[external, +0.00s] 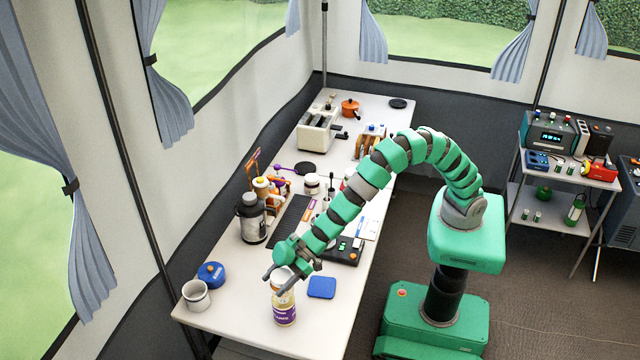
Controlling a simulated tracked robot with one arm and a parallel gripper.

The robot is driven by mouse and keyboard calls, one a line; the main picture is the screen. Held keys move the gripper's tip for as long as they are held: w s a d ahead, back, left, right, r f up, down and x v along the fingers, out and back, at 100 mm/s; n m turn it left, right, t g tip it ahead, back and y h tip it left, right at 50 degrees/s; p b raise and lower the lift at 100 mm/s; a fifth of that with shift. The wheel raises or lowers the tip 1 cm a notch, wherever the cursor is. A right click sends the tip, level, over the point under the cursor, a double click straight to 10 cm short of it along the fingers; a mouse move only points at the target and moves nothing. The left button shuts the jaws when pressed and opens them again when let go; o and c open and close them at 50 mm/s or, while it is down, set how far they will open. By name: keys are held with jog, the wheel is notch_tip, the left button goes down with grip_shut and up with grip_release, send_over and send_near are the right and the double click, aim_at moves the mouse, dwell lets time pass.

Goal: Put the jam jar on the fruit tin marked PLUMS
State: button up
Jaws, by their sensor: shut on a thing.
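My gripper (281,277) is at the near end of the long white table, pointing down. It is shut on a pale-topped jar (282,286), which I take as the jam jar; the fingers partly hide it. Directly below is a container with a purple label (284,313), standing upright on the table. It looks like the plum tin, but its lettering is too small to read surely. The two line up as one column. I cannot tell whether the jar touches the tin or where one ends and the other begins.
A blue flat item (321,287) lies just right of the column. The table's near corner is clear.

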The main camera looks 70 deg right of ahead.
aim_at(277, 288)
jog(key=shift+a+f+b, duration=0.1)
jog(key=shift+f+b, duration=0.3)
jog(key=shift+f, duration=1.25)
jog(key=shift+f, duration=0.15)
jog(key=o, duration=1.1)
jog(key=shift+o, duration=0.2)
jog(key=shift+r, duration=0.2)
jog(key=v, duration=1.2)
